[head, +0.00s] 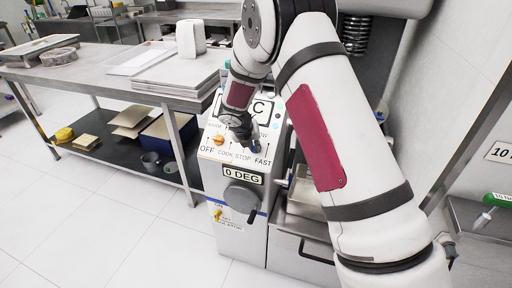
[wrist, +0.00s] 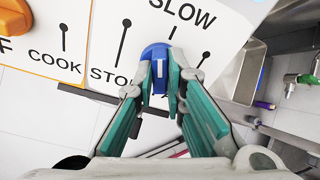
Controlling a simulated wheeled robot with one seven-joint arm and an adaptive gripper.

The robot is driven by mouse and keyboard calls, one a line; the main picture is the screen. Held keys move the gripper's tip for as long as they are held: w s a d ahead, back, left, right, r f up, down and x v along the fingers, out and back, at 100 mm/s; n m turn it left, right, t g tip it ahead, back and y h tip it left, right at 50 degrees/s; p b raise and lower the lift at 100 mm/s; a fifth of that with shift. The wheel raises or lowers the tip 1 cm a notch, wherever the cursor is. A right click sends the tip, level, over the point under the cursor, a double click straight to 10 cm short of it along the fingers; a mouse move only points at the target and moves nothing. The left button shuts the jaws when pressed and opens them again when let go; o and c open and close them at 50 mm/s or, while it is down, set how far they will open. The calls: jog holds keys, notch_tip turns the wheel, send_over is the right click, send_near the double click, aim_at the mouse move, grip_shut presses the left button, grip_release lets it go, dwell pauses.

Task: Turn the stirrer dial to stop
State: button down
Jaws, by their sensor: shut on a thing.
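The stirrer dial (wrist: 157,52) is a blue knob with a white pointer line, on the white front panel. It shows as a small blue patch in the head view (head: 257,146). In the wrist view the pointer line is about upright and points toward the SLOW mark, to the right of the STOP label (wrist: 106,76). My gripper (wrist: 159,84) is shut on the dial, one fingertip on each side. In the head view my gripper (head: 247,137) is at the panel, and its fingers partly hide the dial. The FAST label is hidden in the wrist view.
An orange knob (head: 218,140) sits to the left on the same panel, by OFF and COOK. Below is a 0 DEG plate (head: 243,175) and a dark round handle (head: 242,197). A steel worktable (head: 110,80) stands at the left; the floor in front is clear.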

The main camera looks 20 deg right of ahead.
dwell(0.3)
jog(key=n, duration=0.3)
jog(key=shift+a+f+n+h, duration=0.1)
jog(key=shift+n+h, duration=0.2)
jog(key=shift+n, duration=0.5)
jog(key=shift+n, duration=1.1)
jog(key=c, duration=1.5)
grip_release()
jog(key=shift+h, duration=0.3)
jog(key=shift+c, duration=0.2)
